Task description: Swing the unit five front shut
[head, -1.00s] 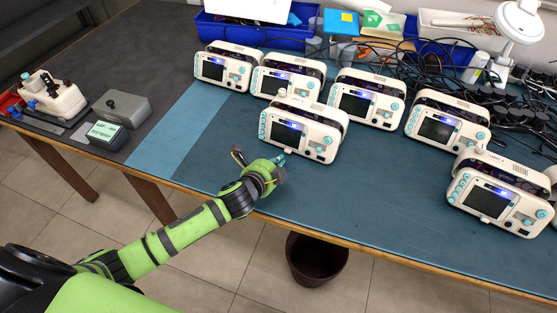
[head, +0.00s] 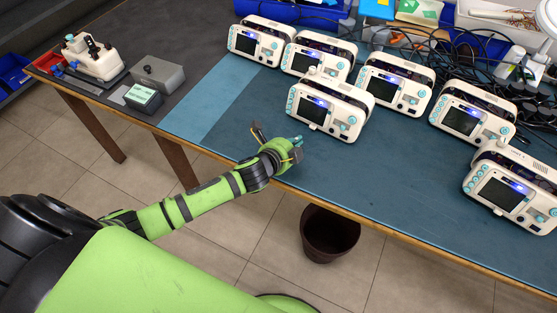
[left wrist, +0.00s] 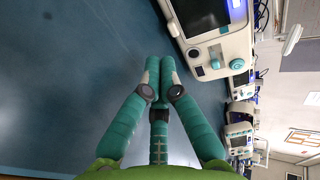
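Several white monitor units with lit screens and teal buttons stand on the blue bench mat (head: 370,175). Their number labels are too small to read, so I cannot tell which is unit five. One unit (head: 328,106) stands forward of the back row, nearest my left gripper (head: 297,145). In the left wrist view a monitor (left wrist: 212,40) shows at upper right, apart from the fingers. My left gripper, also in the left wrist view (left wrist: 158,75), has its fingertips together with nothing visible between them. It is over the bench's front edge. My right gripper is out of view.
Another unit (head: 512,190) stands at the right near the front edge. Black cables (head: 460,60) lie behind the row. A grey box (head: 158,74) and a white device (head: 92,60) stand at the left. A dark bin (head: 330,235) is on the floor. The front mat is clear.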

